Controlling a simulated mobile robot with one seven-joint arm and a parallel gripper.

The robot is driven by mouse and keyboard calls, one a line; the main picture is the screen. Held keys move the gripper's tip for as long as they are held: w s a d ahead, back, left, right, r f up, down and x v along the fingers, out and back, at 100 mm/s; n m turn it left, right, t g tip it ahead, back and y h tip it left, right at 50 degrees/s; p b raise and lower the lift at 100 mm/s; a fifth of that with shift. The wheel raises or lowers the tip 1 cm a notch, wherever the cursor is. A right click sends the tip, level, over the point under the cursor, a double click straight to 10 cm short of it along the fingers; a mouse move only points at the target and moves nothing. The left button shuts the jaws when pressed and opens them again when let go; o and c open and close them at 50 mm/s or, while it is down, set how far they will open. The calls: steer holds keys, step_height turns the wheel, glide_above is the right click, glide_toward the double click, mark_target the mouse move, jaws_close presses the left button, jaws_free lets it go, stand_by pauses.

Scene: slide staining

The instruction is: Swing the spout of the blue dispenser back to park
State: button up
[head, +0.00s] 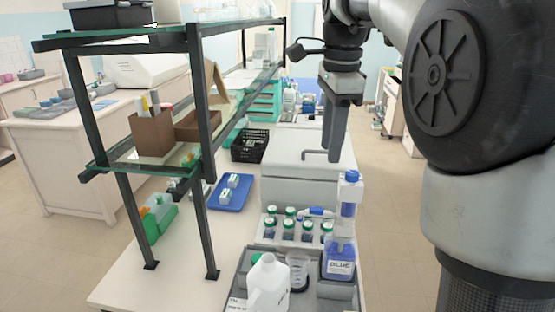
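The blue dispenser (340,262) stands upright at the front right of the bench, its square bottle labelled BLUE. A clear and blue column with a blue cap (350,177) rises from it. A blue spout (317,212) appears to reach left from the column, over or in front of the green-capped bottles. My gripper (322,156) points down, above and slightly left of the dispenser cap in the picture, seen against the white box behind. It appears apart from the dispenser. I cannot tell the gap between its fingers. No held object shows.
Several green-capped bottles (289,229) stand left of the dispenser. A grey tray (238,283) holds a white jug (267,284) and a clear beaker (298,270). A glass-shelved rack (205,125) rises at left. A white box (290,177) stands behind.

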mark_target(317, 209)
steer(key=w+f+m, duration=0.1)
steer(key=f, duration=0.5)
steer(key=w+f+m+b, duration=0.1)
steer(key=f, duration=0.5)
steer(key=w+a+f+b, duration=0.1)
steer(key=f, duration=0.5)
steer(key=shift+f+m+g, duration=0.25)
steer(key=shift+m+g, duration=0.15)
jaws_close()
